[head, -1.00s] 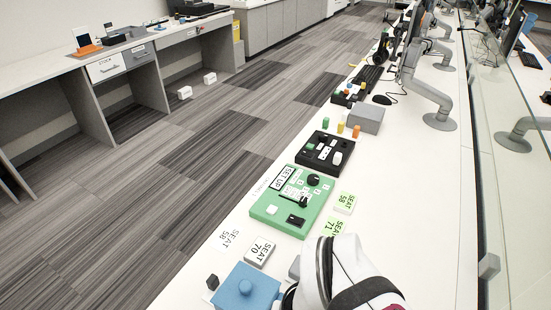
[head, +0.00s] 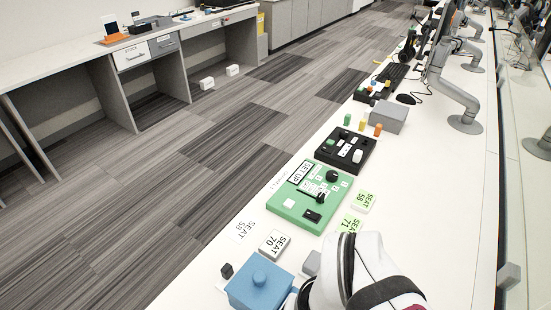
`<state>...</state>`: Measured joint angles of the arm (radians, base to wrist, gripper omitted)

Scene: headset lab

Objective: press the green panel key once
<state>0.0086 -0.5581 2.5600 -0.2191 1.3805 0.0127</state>
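A green panel (head: 330,212) lies on the long white bench in the head view, marked "SET UP". It carries a black knob (head: 332,176), a dark lever (head: 321,196), a small white square key (head: 289,203) and a black block with a light top (head: 312,215). Behind it is a black panel (head: 335,160) with a small green piece (head: 331,142) and white parts. No key is clearly seen pressed; they are too small to tell. My gripper is not in view.
A grey box (head: 388,117) and small coloured blocks are behind. Bench right of the panels is mostly clear.

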